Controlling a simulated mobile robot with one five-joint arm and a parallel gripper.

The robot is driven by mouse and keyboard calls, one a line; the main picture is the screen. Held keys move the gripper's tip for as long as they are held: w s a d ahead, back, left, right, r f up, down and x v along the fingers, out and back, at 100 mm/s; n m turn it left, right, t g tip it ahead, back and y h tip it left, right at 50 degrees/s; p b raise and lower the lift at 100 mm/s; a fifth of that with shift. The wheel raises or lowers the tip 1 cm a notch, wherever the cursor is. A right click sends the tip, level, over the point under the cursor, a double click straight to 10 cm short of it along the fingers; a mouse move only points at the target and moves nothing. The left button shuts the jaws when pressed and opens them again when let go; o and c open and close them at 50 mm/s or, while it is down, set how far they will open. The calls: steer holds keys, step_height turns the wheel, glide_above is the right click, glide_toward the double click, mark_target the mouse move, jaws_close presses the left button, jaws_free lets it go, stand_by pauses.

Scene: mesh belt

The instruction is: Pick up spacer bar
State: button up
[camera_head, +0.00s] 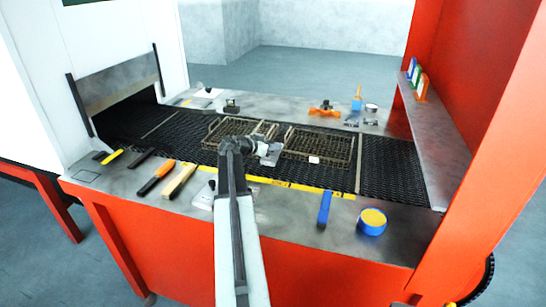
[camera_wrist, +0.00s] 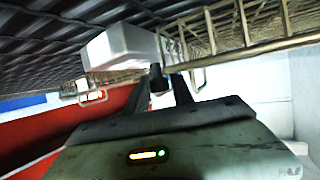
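A pale grey-white block (camera_wrist: 120,46), which may be the spacer bar, shows close to my fingertips in the wrist view, beside a wire basket. My gripper (camera_wrist: 162,78) has its dark fingers reaching up to the block's near end. I cannot tell whether they are shut on it or only beside it. In the head view my gripper (camera_head: 268,150) is over the mesh belt (camera_head: 390,168), at the gap between two wire baskets, and my arm hides part of this spot.
The left wire basket (camera_head: 214,139) and the right wire basket (camera_head: 350,148) stand on the belt. A blue bar (camera_head: 324,208), a blue tape roll (camera_head: 372,228) and an orange-handled tool (camera_head: 158,177) lie on the front ledge. A red upright bounds the right.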

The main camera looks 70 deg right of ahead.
jaws_close()
steer(key=shift+r, duration=0.1)
steer(key=shift+r, duration=0.15)
step_height(320, 180, up, 3)
steer(key=p, duration=0.3)
steer(key=shift+r+p, duration=0.1)
steer(key=shift+p, duration=0.3)
steer(key=s+a, duration=0.2)
steer(key=a, duration=0.5)
steer(key=s+a+r+p, duration=0.1)
steer(key=s+a, duration=0.1)
steer(key=a, duration=0.6)
steer(key=shift+s+a+r, duration=0.2)
steer(key=shift+s+a, duration=0.05)
